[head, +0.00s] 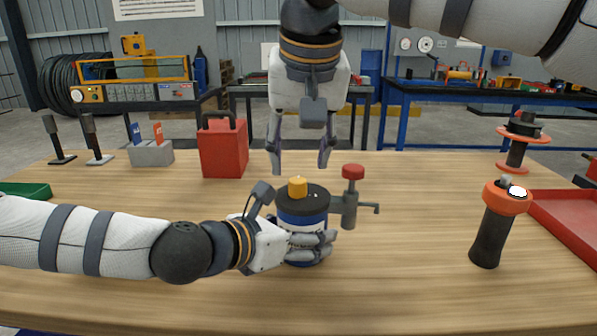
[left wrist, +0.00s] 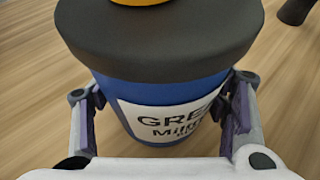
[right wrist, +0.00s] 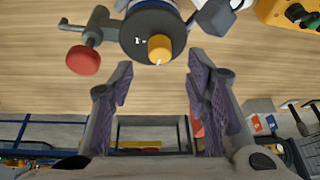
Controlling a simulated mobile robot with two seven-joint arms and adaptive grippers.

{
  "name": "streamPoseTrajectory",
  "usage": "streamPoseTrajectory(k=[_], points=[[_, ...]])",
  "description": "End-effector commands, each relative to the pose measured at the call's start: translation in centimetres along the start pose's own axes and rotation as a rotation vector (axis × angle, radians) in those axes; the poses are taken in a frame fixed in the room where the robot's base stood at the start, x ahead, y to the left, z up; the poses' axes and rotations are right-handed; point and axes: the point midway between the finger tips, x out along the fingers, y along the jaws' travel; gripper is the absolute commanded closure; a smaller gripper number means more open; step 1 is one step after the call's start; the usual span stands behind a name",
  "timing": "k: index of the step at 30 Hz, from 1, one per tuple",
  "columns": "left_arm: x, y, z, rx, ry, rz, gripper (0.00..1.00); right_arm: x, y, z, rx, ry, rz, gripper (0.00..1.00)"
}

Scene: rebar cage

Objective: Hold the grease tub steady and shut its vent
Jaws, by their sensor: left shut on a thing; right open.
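The grease tub (head: 304,215) is a blue can with a dark lid and a white label, upright on the wooden table. A yellow vent knob (head: 298,187) stands on its lid. My left gripper (head: 300,247) is shut around the tub's body; its fingers flank the label in the left wrist view (left wrist: 160,108). A grey tap with a red knob (head: 353,172) is on the tub's right side. My right gripper (head: 300,160) is open and empty, pointing down above the lid. In the right wrist view, the yellow knob (right wrist: 160,48) lies beyond its open fingers.
A red can (head: 222,150) and a grey block with blue and orange pieces (head: 151,153) stand behind left. An orange-topped black cylinder (head: 495,225) and a red tray (head: 570,222) are at the right. The table front is clear.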

Motion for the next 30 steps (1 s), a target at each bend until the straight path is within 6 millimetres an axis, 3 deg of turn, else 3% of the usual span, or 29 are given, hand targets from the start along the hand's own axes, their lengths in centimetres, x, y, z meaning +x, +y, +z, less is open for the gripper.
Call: streamPoseTrajectory(k=[4,9,21,22,24,25,30], points=[[0.0,0.0,-0.2,0.000,0.004,0.000,0.89,-3.9,-0.1,0.0,0.001,0.002,-0.001,0.56],[0.0,0.0,-0.2,0.000,0.004,0.000,0.89,-6.4,-0.1,0.0,-0.001,-0.001,-0.001,0.56],[0.0,0.0,-0.2,0.000,0.004,0.000,0.89,-6.9,0.0,0.1,0.000,-0.002,0.000,0.56],[0.0,0.0,-0.2,0.000,0.003,0.000,0.28,-6.9,0.0,0.1,0.000,-0.002,0.000,0.56],[0.0,0.0,-0.2,0.000,0.003,0.000,0.12,-6.9,0.0,0.1,0.000,-0.002,0.000,0.56],[0.0,0.0,-0.2,0.000,0.003,0.000,0.09,-6.9,0.0,0.1,0.000,-0.002,0.000,0.56],[0.0,0.0,-0.1,0.000,0.002,0.000,0.09,-6.9,0.0,0.1,0.000,-0.002,0.000,0.56]])
